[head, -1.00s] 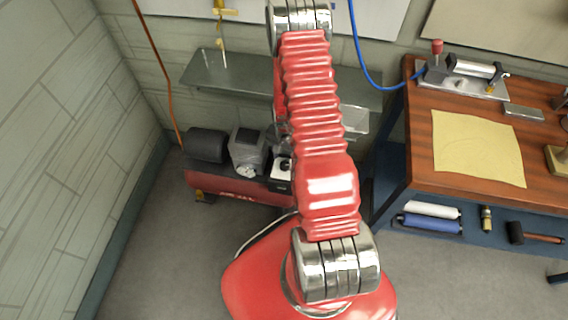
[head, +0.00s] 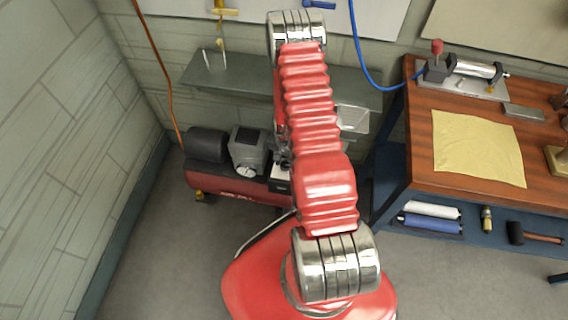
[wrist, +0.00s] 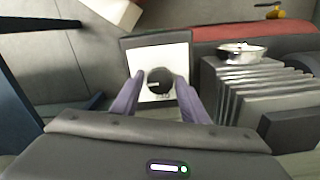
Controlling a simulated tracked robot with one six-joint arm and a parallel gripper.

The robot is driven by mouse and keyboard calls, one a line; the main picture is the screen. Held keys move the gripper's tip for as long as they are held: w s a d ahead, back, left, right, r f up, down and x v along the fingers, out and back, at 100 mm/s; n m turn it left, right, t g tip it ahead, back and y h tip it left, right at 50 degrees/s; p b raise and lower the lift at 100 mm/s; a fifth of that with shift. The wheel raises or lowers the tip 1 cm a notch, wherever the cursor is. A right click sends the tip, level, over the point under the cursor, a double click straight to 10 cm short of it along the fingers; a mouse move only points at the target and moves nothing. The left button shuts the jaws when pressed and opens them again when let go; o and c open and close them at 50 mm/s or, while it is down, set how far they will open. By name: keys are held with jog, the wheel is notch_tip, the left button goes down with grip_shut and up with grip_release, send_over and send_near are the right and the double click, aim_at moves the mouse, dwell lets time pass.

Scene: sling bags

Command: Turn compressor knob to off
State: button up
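The compressor (head: 235,188) is a red tank with a black motor and grey pump, on the floor by the wall. Its knob (wrist: 160,80) is a round black dial on a white plate (wrist: 148,62) atop a dark box. My gripper (wrist: 156,92) is open, its two purple-grey fingers apart on the left and right of the knob in the wrist view. Whether they touch it cannot be told. In the head view the dark box (head: 279,186) shows beside my red arm, which hides most of my gripper; the knob is not clear there.
A grey shelf (head: 235,76) hangs on the wall above the compressor. A workbench (head: 415,170) with a yellow cloth (head: 477,148) stands at the right. Grey pump fins (wrist: 255,95) and a gauge (wrist: 241,53) lie close right of my fingers in the wrist view.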

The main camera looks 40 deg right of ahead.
jog(key=c, duration=0.7)
jog(key=shift+a, duration=0.15)
jog(key=shift+c, duration=0.3)
